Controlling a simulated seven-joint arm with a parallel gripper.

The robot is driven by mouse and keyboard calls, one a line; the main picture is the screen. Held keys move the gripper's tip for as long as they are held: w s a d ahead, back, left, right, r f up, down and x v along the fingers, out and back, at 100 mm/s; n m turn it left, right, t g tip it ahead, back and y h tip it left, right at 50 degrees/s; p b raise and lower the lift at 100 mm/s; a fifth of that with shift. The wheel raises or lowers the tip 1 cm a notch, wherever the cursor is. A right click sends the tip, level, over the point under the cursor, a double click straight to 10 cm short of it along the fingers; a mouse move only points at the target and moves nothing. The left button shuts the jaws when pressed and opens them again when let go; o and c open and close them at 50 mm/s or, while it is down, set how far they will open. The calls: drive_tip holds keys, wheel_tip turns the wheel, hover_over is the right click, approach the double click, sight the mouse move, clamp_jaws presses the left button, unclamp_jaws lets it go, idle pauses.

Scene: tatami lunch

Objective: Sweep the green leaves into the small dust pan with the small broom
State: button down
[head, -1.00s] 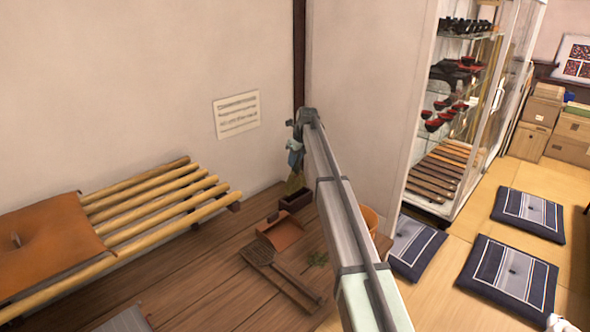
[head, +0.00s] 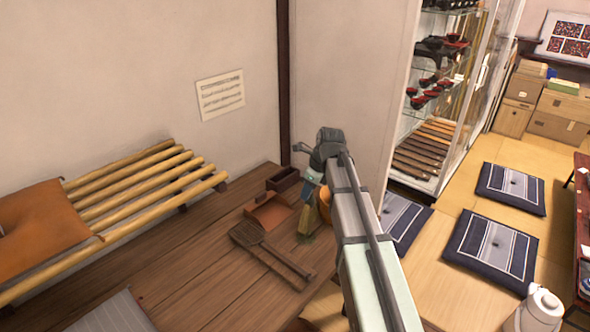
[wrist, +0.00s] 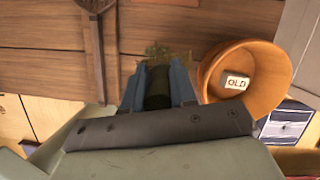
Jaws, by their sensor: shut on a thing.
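My gripper (wrist: 157,82) is shut on the small broom, with its blue fingers either side of the dark handle. The broom's yellowish bristles (head: 308,219) point down close to the wooden floor; they also show in the wrist view (wrist: 157,52). The green leaves (head: 306,238) lie on the floor right at the bristle ends, partly hidden by the broom and my arm. I cannot tell whether the bristles touch them. The small dust pan (head: 268,212), orange-brown, lies on the floor just left of the broom and leaves, and looks empty.
A dark long-handled flat tool (head: 270,254) lies in front of the dust pan. A dark open box (head: 283,180) stands behind it.

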drive_tip(key=s+d+f, duration=0.1)
drive_tip(key=s+d, duration=0.3)
drive_tip(key=s, duration=0.2)
drive_tip(key=shift+f, duration=2.95)
drive_tip(key=w+a, duration=1.6)
drive_tip(key=a, duration=0.1)
drive_tip(key=v, duration=0.8)
drive_tip(key=shift+s+d+f, duration=0.2)
drive_tip(key=shift+s+d, duration=0.15)
drive_tip(key=shift+s, duration=0.05)
drive_tip(key=shift+d, duration=0.1)
